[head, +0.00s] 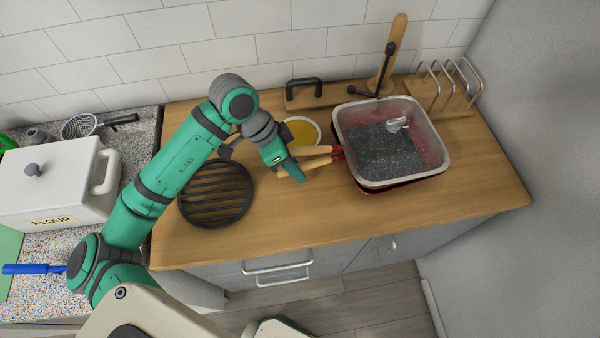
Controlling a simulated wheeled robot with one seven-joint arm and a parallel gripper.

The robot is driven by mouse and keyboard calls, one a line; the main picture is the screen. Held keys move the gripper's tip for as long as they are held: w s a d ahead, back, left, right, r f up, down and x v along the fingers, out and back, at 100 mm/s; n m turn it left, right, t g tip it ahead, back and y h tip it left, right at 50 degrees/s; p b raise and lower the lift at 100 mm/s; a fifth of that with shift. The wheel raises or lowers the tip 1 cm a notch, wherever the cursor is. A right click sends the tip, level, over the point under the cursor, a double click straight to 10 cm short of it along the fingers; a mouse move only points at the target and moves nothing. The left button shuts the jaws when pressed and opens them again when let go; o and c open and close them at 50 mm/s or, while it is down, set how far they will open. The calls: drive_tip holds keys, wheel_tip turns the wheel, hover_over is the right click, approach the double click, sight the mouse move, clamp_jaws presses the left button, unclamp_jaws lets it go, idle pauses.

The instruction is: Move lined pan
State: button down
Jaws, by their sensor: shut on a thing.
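The lined pan (436,158) is square and reddish with a pale rim, on the right part of the wooden counter. Dark grey speckled material fills its bottom, and a small light scoop-like piece (397,125) lies inside. A dark red edge shows beneath it. Two light wooden handle-like bars (318,150) reach left from a red joint at its left side. My gripper (292,169) is at the left ends of these bars, shut on a wooden handle. The fingertips are partly hidden, so the exact grip is unclear.
A round black slatted trivet (216,194) lies left of my gripper. A yellow-filled bowl (301,131) sits behind the handles. A board with a black handle (304,88), a wooden upright with a black arm (388,55) and a wire rack (447,88) stand behind. Bare counter (300,225) lies in front.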

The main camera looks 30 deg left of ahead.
drive_tip(key=shift+w+a, duration=0.4)
drive_tip(key=shift+w, duration=0.15)
drive_tip(key=c, duration=1.5)
unclamp_jaws()
drive_tip(key=shift+d, duration=0.1)
drive_tip(key=shift+c, duration=0.2)
drive_tip(key=shift+r, duration=0.15)
drive_tip(key=v, duration=1)
drive_tip(key=shift+r, duration=0.3)
drive_tip(key=shift+s, duration=0.1)
